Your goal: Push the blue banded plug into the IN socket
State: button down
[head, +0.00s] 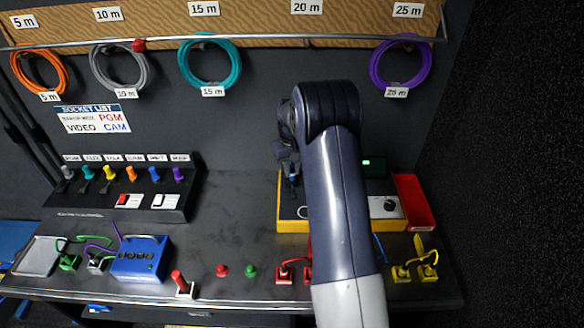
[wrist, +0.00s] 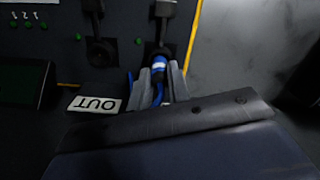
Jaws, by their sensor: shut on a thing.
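The blue banded plug (wrist: 159,65), blue with a pale band, is between the fingers of my gripper (wrist: 160,76) in the wrist view. My gripper is shut on it. A blue cable (wrist: 158,94) trails back from the plug. The plug's front end meets a dark socket piece (wrist: 163,48) on the panel; how deep it sits is hidden. A second dark socket (wrist: 101,50) is to its left, with an upside-down OUT label (wrist: 95,103) near it. No IN label is readable. In the head view my gripper (head: 291,181) is at the yellow-edged unit (head: 282,208), partly hidden by my arm.
A red tray (head: 414,203) stands right of the unit. Several plugs with red and yellow cables (head: 427,272) lie along the bench front. A blue box (head: 141,258) and a switch panel (head: 120,200) are at the left.

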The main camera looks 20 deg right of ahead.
aim_at(292, 168)
jog(key=c, duration=1.3)
grip_release()
jog(key=shift+f, duration=0.1)
jog(key=shift+o, duration=0.2)
notch_tip(292, 168, up, 11)
jog(key=b, duration=0.1)
jog(key=shift+f, duration=0.15)
